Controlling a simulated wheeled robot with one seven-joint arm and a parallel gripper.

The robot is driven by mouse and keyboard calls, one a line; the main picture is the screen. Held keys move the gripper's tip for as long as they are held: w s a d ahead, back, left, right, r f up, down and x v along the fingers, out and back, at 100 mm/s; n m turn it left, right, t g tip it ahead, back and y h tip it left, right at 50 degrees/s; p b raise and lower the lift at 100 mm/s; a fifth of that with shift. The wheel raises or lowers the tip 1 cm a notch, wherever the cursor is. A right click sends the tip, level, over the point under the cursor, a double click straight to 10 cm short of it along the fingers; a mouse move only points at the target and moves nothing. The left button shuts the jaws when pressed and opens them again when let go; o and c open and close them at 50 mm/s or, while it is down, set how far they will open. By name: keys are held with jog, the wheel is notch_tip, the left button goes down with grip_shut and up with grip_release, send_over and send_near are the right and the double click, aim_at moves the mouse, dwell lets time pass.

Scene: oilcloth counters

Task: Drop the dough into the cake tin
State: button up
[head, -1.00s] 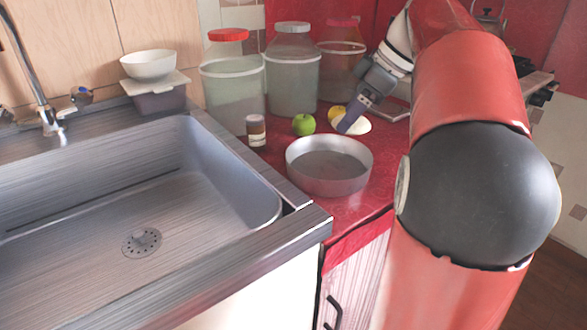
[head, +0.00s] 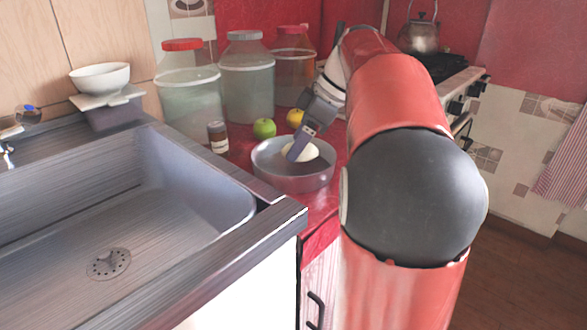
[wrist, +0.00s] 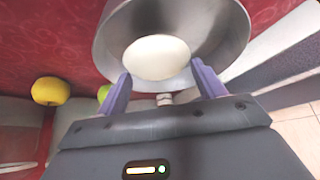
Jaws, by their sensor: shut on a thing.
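The dough (head: 312,152) is a pale, smooth, rounded lump. My gripper (head: 297,153) is shut on it, tilted downward. In the wrist view the dough (wrist: 157,57) lies between the two purple fingertips (wrist: 161,84). The cake tin (head: 290,184) is a round, open, grey metal tin on the red counter. The dough shows over the tin's opening, and the wrist view shows the tin's wall (wrist: 232,30) around it. How high the dough is above the tin's floor is hard to tell.
A green apple (head: 264,128), a yellow fruit (head: 295,118) and a small brown jar (head: 217,138) stand behind the tin. Large lidded jars (head: 247,80) line the wall. The sink (head: 150,215) is at the left, a stove with a kettle (head: 420,36) at the back right.

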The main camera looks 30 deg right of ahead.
jog(key=o, duration=1.2)
jog(key=p+v, duration=0.1)
jog(key=v, duration=0.7)
